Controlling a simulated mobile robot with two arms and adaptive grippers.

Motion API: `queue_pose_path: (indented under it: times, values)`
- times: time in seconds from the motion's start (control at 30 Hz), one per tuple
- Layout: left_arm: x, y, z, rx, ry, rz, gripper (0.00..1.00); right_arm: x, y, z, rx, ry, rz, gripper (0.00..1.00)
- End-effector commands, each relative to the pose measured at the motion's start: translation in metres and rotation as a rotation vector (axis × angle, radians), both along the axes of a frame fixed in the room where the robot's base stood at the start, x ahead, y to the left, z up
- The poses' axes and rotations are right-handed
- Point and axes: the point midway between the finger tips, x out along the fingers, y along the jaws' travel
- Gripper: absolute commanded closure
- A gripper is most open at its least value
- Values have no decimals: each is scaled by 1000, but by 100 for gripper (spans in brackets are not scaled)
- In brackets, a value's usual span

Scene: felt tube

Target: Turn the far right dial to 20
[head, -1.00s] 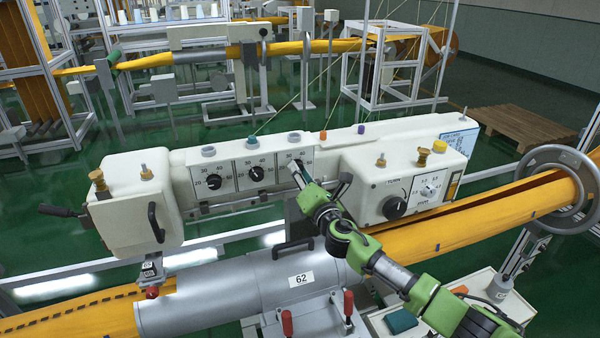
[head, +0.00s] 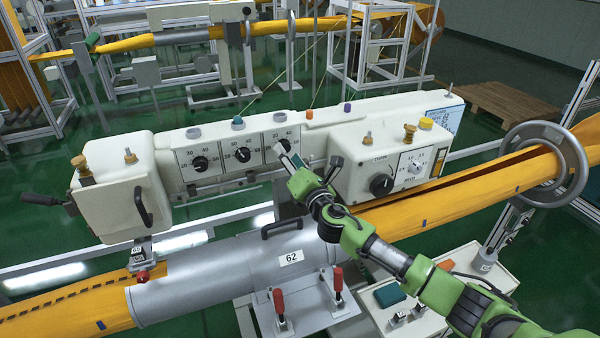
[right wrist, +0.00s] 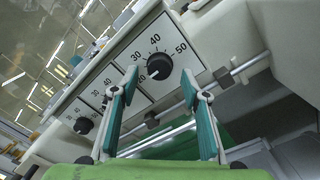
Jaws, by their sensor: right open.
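The machine's white panel (head: 222,162) carries a row of three black dials with number scales. The far right dial (right wrist: 159,67) shows in the right wrist view, with 30, 40 and 50 readable around it. Its pale pointer mark appears to face lower left; the exact reading is unclear. In the head view my gripper mostly covers this dial. My right gripper (head: 284,150) is at the front of it, open, with its teal fingers (right wrist: 159,74) on either side of the dial in the wrist view. I cannot tell whether they touch it. My left gripper is not in view.
The middle dial (head: 243,154) and left dial (head: 200,163) sit beside it. A box with a black knob (head: 381,185) juts out to the right. A grey cylinder (head: 235,274) marked 62 lies below, and a yellow felt tube (head: 450,195) runs right.

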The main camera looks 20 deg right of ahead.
Motion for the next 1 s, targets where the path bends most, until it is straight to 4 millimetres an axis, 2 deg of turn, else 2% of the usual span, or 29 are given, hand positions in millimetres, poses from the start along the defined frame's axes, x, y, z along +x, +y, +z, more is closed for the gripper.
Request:
queue_pose_path:
  times: [0.3, 0.5, 0.7, 1.0]
  values:
    - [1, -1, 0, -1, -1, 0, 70, -58, -4, -4, -1, 3, 1, 58]
    - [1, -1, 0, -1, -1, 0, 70, -86, -5, -6, -1, 3, 1, 58]
    - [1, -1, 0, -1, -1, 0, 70, -98, -6, -5, -2, 2, 1, 58]
    - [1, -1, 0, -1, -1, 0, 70, -98, -6, -5, -2, 1, 0, 58]
